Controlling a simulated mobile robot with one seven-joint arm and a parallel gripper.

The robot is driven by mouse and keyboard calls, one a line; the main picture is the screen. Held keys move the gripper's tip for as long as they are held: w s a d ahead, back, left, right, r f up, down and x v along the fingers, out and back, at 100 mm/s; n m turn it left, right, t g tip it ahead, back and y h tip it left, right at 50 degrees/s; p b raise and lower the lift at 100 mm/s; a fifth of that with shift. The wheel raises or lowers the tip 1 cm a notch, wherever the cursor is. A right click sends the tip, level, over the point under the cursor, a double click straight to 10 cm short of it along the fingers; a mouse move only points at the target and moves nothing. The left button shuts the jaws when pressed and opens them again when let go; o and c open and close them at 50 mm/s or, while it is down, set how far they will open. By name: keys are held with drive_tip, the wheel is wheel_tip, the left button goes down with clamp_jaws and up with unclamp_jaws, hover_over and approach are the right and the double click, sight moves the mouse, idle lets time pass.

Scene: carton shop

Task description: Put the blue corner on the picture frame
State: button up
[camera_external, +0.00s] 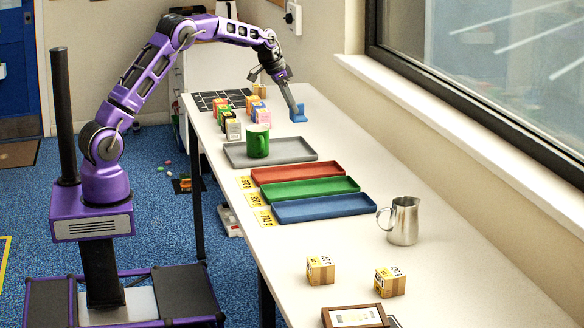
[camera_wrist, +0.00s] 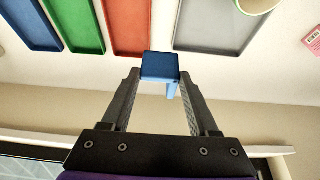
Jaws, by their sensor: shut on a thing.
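The blue corner (camera_external: 298,115) is at the far end of the white table in the external view. My gripper (camera_external: 293,105) reaches down and is shut on it. In the wrist view the blue corner (camera_wrist: 160,66) sits between the two fingertips of my gripper (camera_wrist: 160,80), with a thin blue leg showing below its block. I cannot tell whether it touches the table. The picture frame (camera_external: 326,317), brown with a pale inside, lies at the near end of the table, partly cut off by the bottom edge. It is far from my gripper.
Between them on the table (camera_external: 440,285) are a grey tray (camera_external: 300,156) with a green mug (camera_external: 258,140), red (camera_external: 262,181), green (camera_external: 270,199) and blue (camera_external: 285,219) trays, a metal pitcher (camera_external: 404,222) and two small cartons (camera_external: 320,270) (camera_external: 390,282). Several small boxes stand left of my gripper.

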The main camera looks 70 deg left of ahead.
drive_tip(key=shift+w+d+r, duration=0.15)
drive_tip(key=shift+d+r, duration=0.15)
drive_tip(key=shift+r, duration=0.25)
drive_tip(key=shift+w+d+r, duration=0.1)
drive_tip(key=shift+d+r, duration=0.15)
drive_tip(key=shift+r, duration=0.3)
drive_tip(key=w+d+m+h, duration=0.1)
drive_tip(key=w+d, duration=0.2)
drive_tip(key=d, duration=0.7)
drive_tip(key=w+d+m, duration=0.1)
drive_tip(key=w+d, duration=0.3)
drive_tip(key=d, duration=0.6)
drive_tip(key=d+m, duration=0.2)
drive_tip(key=d, duration=2)
drive_tip(key=m+g+h, duration=0.1)
drive_tip(key=m+h, duration=0.1)
drive_tip(key=m, duration=0.3)
hover_over(327, 309)
wheel_tip(327, 309, down, 15)
drive_tip(key=shift+f, duration=0.1)
